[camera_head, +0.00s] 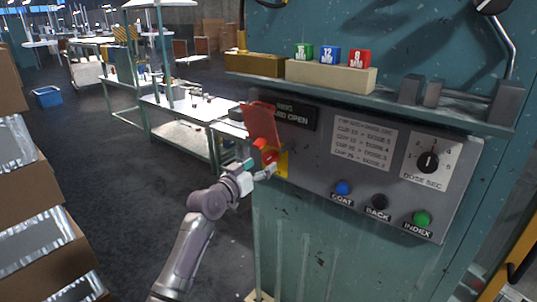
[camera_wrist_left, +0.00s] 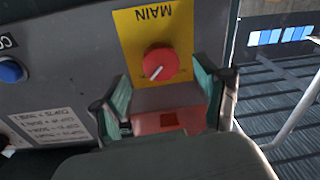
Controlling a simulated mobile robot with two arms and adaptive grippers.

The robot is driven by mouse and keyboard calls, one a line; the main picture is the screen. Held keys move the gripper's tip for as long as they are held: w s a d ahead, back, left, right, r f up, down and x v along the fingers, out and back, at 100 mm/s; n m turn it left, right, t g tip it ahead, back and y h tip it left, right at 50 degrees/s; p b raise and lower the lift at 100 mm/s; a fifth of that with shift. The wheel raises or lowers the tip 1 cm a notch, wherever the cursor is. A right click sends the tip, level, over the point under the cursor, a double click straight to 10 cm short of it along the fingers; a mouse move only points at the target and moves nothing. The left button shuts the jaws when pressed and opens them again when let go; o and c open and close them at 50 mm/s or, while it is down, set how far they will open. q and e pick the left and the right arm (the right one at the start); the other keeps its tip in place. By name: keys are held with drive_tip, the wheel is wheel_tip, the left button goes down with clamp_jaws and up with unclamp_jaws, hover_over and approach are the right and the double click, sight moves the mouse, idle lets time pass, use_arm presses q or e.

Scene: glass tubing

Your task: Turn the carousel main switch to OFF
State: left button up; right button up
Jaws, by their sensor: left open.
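The main switch, a red round knob with a pale pointer line (camera_wrist_left: 160,64), sits on a yellow plate (camera_wrist_left: 128,30) marked MAIN, which looks upside down in the left wrist view. In the head view the red knob (camera_head: 270,156) is partly hidden by my left gripper (camera_head: 264,172). A red cover (camera_head: 261,124) stands raised above the switch. In the left wrist view my left gripper (camera_wrist_left: 165,100) is open, its fingers on either side below the knob. I cannot tell whether they touch it. My right gripper is not in view.
The grey panel (camera_head: 318,165) also carries a blue button (camera_head: 343,188), a black button (camera_head: 379,202), a green button (camera_head: 421,219) and a dose dial (camera_head: 428,162). A shelf (camera_head: 390,98) with coloured blocks juts out above. Stacked boxes (camera_head: 35,200) stand at the left.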

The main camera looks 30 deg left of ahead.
sight(268, 160)
use_arm(q)
drive_tip(key=w, duration=0.4)
drive_tip(key=shift+p, duration=0.4)
drive_tip(key=shift+w, duration=0.35)
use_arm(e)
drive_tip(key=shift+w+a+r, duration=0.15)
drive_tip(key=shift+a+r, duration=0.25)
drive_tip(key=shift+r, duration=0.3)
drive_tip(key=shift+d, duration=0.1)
use_arm(q)
drive_tip(key=shift+c, duration=1.2)
drive_tip(key=c, duration=0.9)
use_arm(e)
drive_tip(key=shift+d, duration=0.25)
